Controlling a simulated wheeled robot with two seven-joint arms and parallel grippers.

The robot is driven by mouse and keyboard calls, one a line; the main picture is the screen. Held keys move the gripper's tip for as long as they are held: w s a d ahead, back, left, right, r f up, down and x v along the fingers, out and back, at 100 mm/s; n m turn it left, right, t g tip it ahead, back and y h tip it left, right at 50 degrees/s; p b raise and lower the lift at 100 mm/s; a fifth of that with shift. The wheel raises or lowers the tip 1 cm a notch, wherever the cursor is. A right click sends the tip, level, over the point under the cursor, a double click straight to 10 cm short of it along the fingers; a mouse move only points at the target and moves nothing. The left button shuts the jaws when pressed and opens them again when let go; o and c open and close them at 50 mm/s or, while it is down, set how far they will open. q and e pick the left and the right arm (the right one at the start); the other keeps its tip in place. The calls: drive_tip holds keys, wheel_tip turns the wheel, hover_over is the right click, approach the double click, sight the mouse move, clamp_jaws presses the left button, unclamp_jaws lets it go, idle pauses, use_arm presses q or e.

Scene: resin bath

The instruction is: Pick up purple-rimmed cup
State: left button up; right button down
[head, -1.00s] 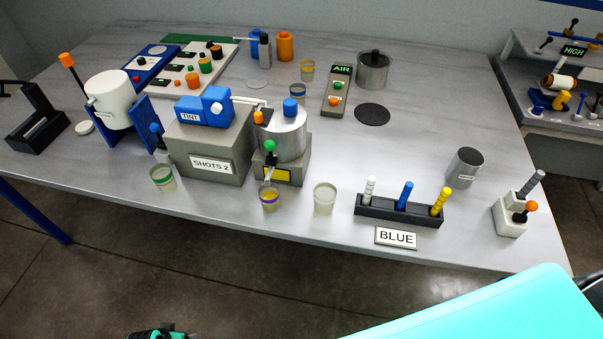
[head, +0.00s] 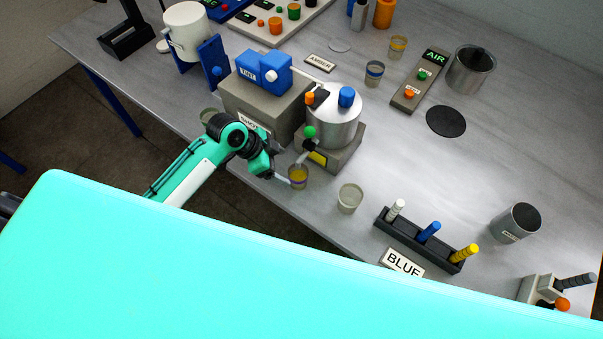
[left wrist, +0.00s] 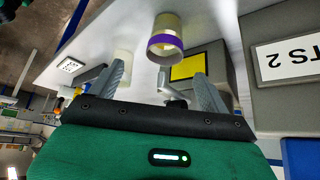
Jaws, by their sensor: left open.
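The purple-rimmed cup (head: 298,178) stands near the front edge of the table, below the spout of the metal pot, with yellow contents. In the left wrist view the cup (left wrist: 166,40) shows its purple band, just beyond and between the fingertips. My left gripper (head: 286,172) comes in from the left, close beside the cup. In the left wrist view the gripper (left wrist: 160,74) is open, with nothing between its fingers. My right gripper is not in view.
A plain clear cup (head: 350,199) stands to the right of the purple-rimmed one. The metal pot (head: 334,118) and the grey SHOTS 2 block (head: 262,104) stand close behind. A dark rack (head: 418,240) of coloured sticks lies further right.

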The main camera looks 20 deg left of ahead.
sight(298, 173)
use_arm(q)
drive_tip(key=x, duration=0.4)
drive_tip(key=shift+w+d+r+p, duration=0.1)
drive_tip(key=shift+r+p, duration=0.1)
drive_tip(key=shift+p, duration=0.2)
drive_tip(key=shift+f, duration=0.2)
drive_tip(key=shift+w+d+f+p, duration=0.25)
drive_tip(key=shift+f+p, duration=0.1)
drive_tip(key=shift+p, duration=0.25)
drive_tip(key=p+x, duration=0.1)
drive_tip(key=x, duration=0.2)
drive_tip(key=shift+w+a+p, duration=0.15)
drive_tip(key=shift+a+p, duration=0.05)
drive_tip(key=shift+p, duration=0.15)
drive_tip(key=shift+w+d+f, duration=0.15)
drive_tip(key=shift+d+f, duration=0.1)
drive_tip(key=shift+f, duration=0.35)
drive_tip(key=c, duration=1.1)
